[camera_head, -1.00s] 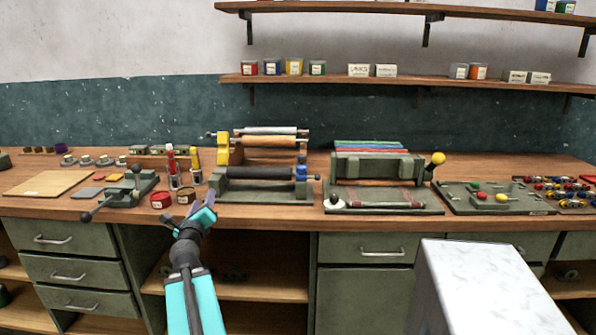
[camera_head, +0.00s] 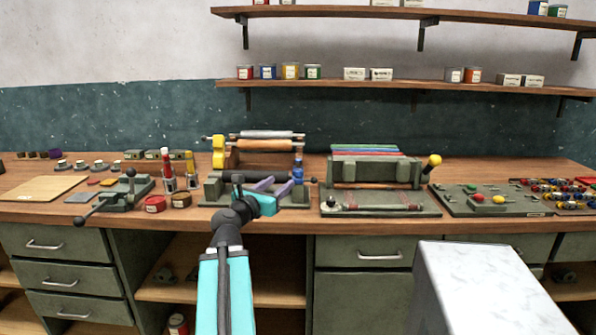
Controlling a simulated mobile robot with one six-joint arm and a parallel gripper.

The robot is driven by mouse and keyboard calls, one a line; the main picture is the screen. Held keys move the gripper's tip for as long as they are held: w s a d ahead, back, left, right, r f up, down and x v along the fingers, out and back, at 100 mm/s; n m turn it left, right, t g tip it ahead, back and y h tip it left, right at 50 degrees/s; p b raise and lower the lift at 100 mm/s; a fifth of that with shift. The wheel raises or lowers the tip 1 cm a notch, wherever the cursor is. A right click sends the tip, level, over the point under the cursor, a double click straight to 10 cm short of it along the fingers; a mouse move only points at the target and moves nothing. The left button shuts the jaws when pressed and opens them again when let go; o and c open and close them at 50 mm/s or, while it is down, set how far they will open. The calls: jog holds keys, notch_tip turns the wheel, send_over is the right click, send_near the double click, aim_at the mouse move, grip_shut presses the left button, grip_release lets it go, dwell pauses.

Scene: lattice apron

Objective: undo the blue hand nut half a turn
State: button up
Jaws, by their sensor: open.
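The blue hand nut (camera_head: 298,171) sits at the right end of the roller machine (camera_head: 232,188) on the bench. It looks upright on the end post, beside the dark roller. My gripper (camera_head: 276,184) has purple fingers and a teal body, and stands in front of the machine's right half. Its fingers are spread apart and empty, pointing up and right. The fingertips appear just left of and below the nut in the picture; I cannot tell the gap in depth. The gripper hides part of the machine's base and roller.
A second press with a yellow knob (camera_head: 434,160) stands to the right. A board with coloured knobs (camera_head: 490,199) is at far right. A pale block (camera_head: 480,285) fills the lower right.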

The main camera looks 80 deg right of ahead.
aim_at(295, 172)
jog(key=shift+s+d+r+p, duration=0.2)
jog(key=shift+d+p, duration=0.15)
jog(key=shift+p, duration=0.8)
jog(key=shift+s+d+p, duration=0.1)
jog(key=shift+d+p, duration=0.1)
jog(key=shift+p, duration=0.35)
jog(key=shift+f+p+x, duration=0.15)
jog(key=shift+p+x, duration=0.7)
jog(key=shift+x, duration=2.2)
jog(key=shift+f+p+x, duration=0.15)
jog(key=shift+p+x, duration=0.65)
jog(key=shift+x, duration=2.25)
